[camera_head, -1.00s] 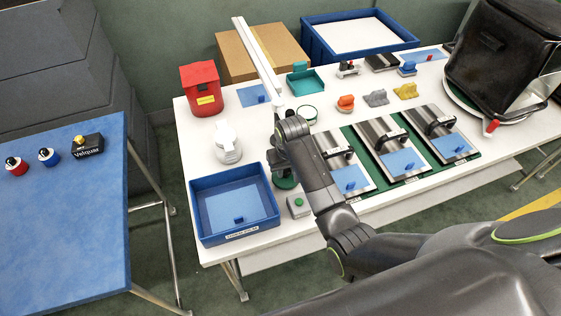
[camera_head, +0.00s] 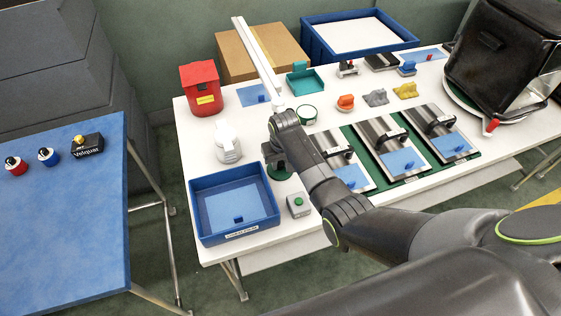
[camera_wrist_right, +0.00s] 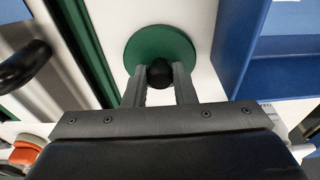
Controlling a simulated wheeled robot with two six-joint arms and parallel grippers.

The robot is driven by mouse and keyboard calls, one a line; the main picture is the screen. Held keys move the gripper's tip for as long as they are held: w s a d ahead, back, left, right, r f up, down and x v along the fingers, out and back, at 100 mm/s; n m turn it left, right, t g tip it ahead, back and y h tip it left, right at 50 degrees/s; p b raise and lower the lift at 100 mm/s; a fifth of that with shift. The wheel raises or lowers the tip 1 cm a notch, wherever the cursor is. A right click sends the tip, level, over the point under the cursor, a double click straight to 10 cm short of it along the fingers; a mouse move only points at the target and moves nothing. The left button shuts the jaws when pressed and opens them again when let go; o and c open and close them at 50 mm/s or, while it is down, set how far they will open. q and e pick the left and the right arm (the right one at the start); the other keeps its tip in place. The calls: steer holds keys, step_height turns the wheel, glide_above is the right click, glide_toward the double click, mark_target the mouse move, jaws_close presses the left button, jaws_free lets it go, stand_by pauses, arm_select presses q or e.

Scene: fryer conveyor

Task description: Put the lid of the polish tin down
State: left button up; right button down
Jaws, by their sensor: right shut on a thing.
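The lid, a flat green disc with a black knob, is in my right gripper (camera_wrist_right: 160,82). In the right wrist view the two fingers close on the knob, and the green lid (camera_wrist_right: 150,45) lies beyond it over the white table top. In the head view the green edge of the lid (camera_head: 279,175) shows below my right gripper (camera_head: 274,160), between the blue tray and the steel plates. I cannot tell whether it touches the table. My left gripper is not in view.
A blue tray (camera_head: 200,209) is close on the left, and a small grey box with a green button (camera_head: 298,205) is in front. Steel lidded plates (camera_head: 400,145) on a green mat are on the right. A white device (camera_head: 228,142) stands behind the tray.

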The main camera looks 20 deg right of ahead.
mark_target(283, 174)
steer(key=shift+f, duration=0.1)
steer(key=c, duration=1.2)
jaws_free()
steer(key=shift+r, duration=0.6)
steer(key=r, duration=0.3)
steer(key=s+r, duration=0.1)
steer(key=r, duration=0.7)
steer(key=shift+s, duration=0.4)
steer(key=shift+f, duration=0.1)
